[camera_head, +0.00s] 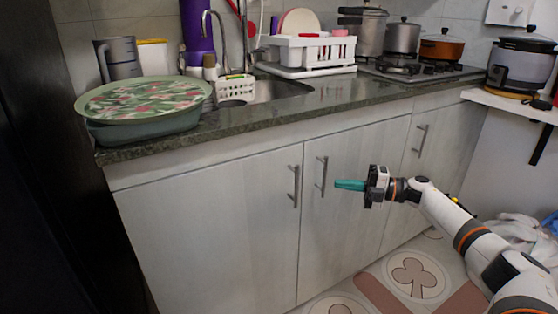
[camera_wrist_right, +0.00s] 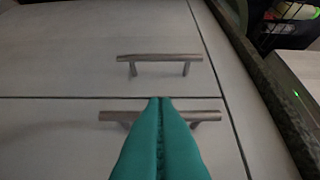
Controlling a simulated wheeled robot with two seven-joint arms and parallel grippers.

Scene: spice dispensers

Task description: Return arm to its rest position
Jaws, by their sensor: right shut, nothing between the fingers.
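My right arm (camera_head: 468,232) comes in from the lower right in the head view, in front of the white lower cabinets. My right gripper (camera_head: 338,184) has teal fingers pointing left, close to a vertical cabinet handle (camera_head: 322,176). In the right wrist view the teal fingers (camera_wrist_right: 161,100) are pressed together with nothing between them. They overlap one metal handle (camera_wrist_right: 205,116) in that picture, and a second handle (camera_wrist_right: 160,58) shows beyond it. I cannot tell whether the fingers touch the handle. My left gripper is not in view.
A dark stone countertop (camera_head: 330,108) runs above the cabinets. It bears a green lidded container (camera_head: 145,125), a white dish rack (camera_head: 318,50), a sink and a stove with pots. A rice cooker (camera_head: 520,70) stands on a white shelf at right. The floor (camera_head: 415,275) shows below the cabinets.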

